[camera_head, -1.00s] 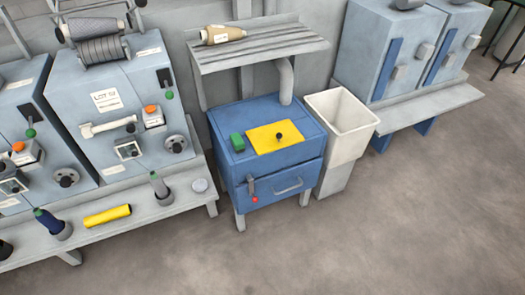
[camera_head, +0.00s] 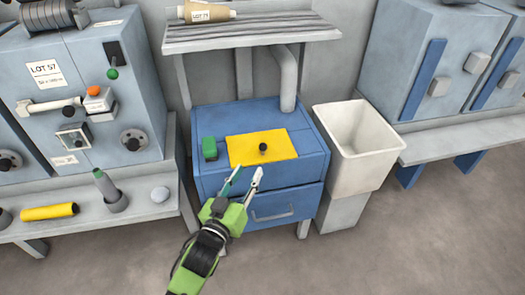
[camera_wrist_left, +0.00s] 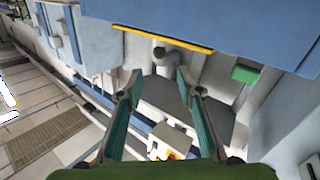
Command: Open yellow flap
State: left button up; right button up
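The yellow flap (camera_head: 238,150) lies flat on top of the blue cabinet (camera_head: 315,150), with a dark round knob (camera_head: 263,149) near its middle. My left gripper (camera_head: 247,172) is at the cabinet's front edge, in front of the flap. Its two fingers are spread with nothing between them, and it looks apart from the knob. In the left wrist view the flap shows as a thin yellow edge (camera_wrist_left: 170,40), with the knob (camera_wrist_left: 160,51) beyond the open fingers (camera_wrist_left: 160,82). My right gripper is in neither view.
A green box (camera_head: 209,148) sits left of the flap. A slatted shelf (camera_head: 250,38) with a grey pipe (camera_head: 287,80) stands behind and above. A white bin (camera_head: 358,150) is at the right, and a machine bench (camera_head: 90,205) at the left.

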aim_at(262, 150)
pick_arm(q)
jog(key=b+x, duration=0.2)
jog(key=x, duration=0.9)
jog(key=shift+d+f, duration=0.1)
jog(key=shift+f, duration=0.1)
jog(key=shift+w+d+r, duration=0.1)
jog(key=shift+w+d, duration=0.05)
jog(key=shift+w, duration=0.55)
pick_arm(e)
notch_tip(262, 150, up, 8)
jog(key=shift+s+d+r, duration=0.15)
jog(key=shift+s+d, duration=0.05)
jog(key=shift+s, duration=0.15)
pick_arm(q)
jog(key=shift+c, duration=0.4)
grip_shut()
